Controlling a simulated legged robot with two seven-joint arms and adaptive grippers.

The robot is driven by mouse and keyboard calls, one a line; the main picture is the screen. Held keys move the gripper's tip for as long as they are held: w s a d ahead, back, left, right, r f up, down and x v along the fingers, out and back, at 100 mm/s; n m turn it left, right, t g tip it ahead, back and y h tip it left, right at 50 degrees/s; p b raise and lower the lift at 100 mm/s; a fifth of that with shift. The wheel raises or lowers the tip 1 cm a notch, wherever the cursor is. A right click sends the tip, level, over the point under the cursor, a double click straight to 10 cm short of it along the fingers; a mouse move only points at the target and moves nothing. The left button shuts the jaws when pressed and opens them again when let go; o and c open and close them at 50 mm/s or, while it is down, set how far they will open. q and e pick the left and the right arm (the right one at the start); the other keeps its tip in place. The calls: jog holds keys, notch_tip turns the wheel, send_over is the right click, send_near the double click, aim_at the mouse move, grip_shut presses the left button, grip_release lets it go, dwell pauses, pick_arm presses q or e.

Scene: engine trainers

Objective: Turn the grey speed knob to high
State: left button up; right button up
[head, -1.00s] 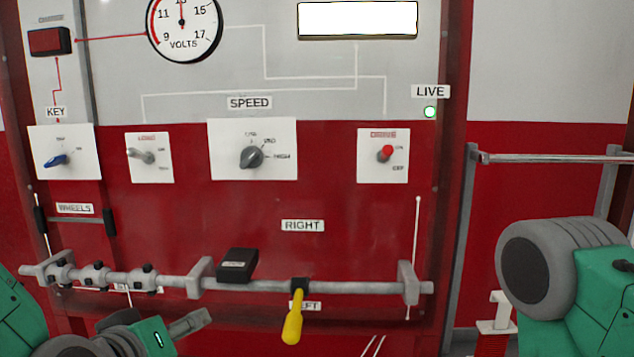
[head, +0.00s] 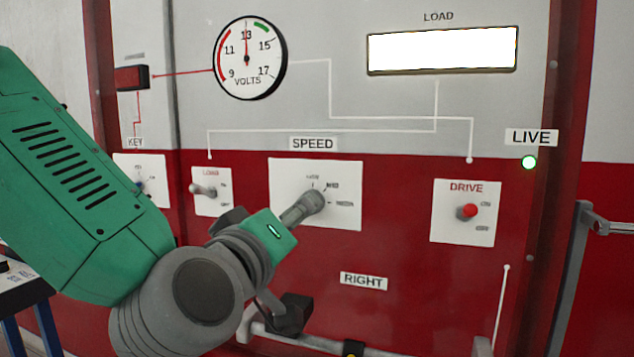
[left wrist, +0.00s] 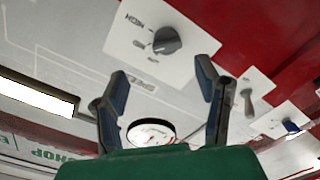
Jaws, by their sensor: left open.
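The grey speed knob (left wrist: 167,40) sits on a white plate under the SPEED label, with several positions marked around it. In the left wrist view it lies just beyond my fingertips, and its pointer appears turned toward the low end, though this is small. My left gripper (left wrist: 161,72) is open and empty, its two fingers apart and facing the plate. In the head view my left gripper (head: 298,210) is in front of the knob's plate and partly hides the knob (head: 317,199). My right gripper is out of view.
A load switch (head: 205,190) is left of the speed plate and a red drive switch (head: 467,211) is to its right. The green live light (head: 529,163) is lit. A grey rail with a black block (head: 290,315) runs below.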

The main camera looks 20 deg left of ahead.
pick_arm(q)
jog(key=w+p, duration=0.2)
jog(key=w, duration=0.2)
jog(key=w+p, duration=0.3)
jog(key=w, duration=0.1)
jog(key=shift+w+a+f, duration=0.1)
jog(key=shift+w+a, duration=0.1)
jog(key=shift+w, duration=0.15)
jog(key=shift+w+d, duration=0.15)
jog(key=shift+w, duration=0.3)
jog(key=shift+a, duration=0.8)
jog(key=c, duration=0.4)
jog(key=shift+f, duration=0.1)
jog(key=c, duration=0.7)
jog(key=shift+s+d, duration=0.1)
jog(key=shift+d, duration=0.3)
jog(key=shift+c, duration=0.4)
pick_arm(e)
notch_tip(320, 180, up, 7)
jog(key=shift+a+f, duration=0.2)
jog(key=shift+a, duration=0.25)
